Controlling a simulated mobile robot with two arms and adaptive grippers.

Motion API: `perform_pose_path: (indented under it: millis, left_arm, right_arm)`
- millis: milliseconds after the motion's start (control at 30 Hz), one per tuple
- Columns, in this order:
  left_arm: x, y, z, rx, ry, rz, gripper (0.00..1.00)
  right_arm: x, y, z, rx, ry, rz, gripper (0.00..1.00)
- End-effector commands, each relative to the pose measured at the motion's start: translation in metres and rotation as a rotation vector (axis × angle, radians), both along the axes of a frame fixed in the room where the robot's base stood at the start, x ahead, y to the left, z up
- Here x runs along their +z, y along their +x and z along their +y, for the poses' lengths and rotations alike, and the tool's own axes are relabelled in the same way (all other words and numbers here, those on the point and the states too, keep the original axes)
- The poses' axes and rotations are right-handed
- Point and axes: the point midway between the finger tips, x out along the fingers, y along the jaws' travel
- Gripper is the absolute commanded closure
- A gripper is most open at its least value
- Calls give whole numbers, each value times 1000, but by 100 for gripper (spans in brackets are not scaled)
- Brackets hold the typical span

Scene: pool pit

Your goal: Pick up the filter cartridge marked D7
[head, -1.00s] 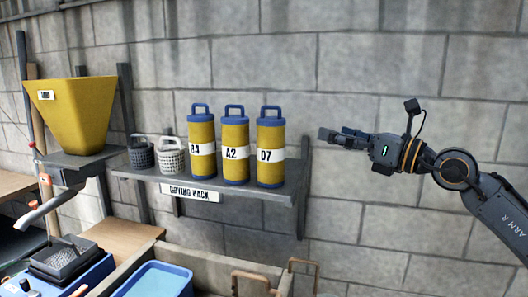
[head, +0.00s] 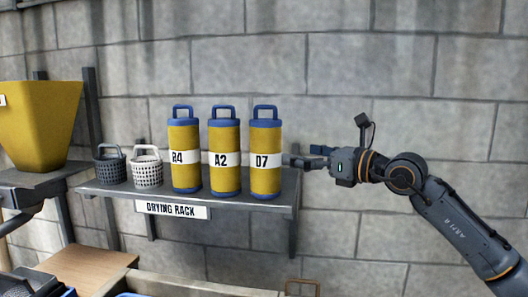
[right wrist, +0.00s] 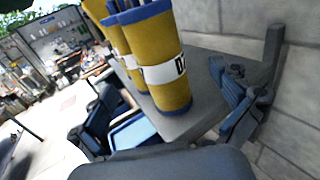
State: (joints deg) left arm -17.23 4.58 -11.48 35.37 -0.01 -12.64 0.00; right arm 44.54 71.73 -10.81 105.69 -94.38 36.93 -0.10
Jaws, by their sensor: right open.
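The filter cartridge D7 (head: 265,148) is a yellow cylinder with blue caps, a blue handle and a white label. It stands upright at the right end of the drying rack (head: 285,190). In the right wrist view the cartridge D7 (right wrist: 172,85) is upper middle, between the spread fingers. My right gripper (head: 300,160) is open, just right of the cartridge at label height; it also shows in the right wrist view (right wrist: 165,118). I cannot tell whether a finger touches it. My left gripper is not in view.
Cartridges A2 (head: 224,150) and R4 (head: 184,150) stand close to the left of D7. A white basket (head: 147,170) and a dark basket (head: 110,168) are further left, then a yellow hopper (head: 38,125). A block wall is close behind the rack.

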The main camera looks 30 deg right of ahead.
Motion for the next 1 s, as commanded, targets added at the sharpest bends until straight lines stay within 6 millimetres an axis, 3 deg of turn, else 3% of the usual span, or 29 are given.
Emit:
perform_pose_path:
  millis: [33,200,467,700,1000]
  left_arm:
    - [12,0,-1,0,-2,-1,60]
    - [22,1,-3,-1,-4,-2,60]
    - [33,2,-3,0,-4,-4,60]
    - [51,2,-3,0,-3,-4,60]
    - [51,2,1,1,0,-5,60]
  right_arm:
    - [8,10,5,3,6,-2,0]
    - [4,35,16,2,4,-1,0]
    - [5,53,25,2,1,0,0]
    - [6,84,41,2,2,1,0]
    - [3,91,43,0,-1,0,0]
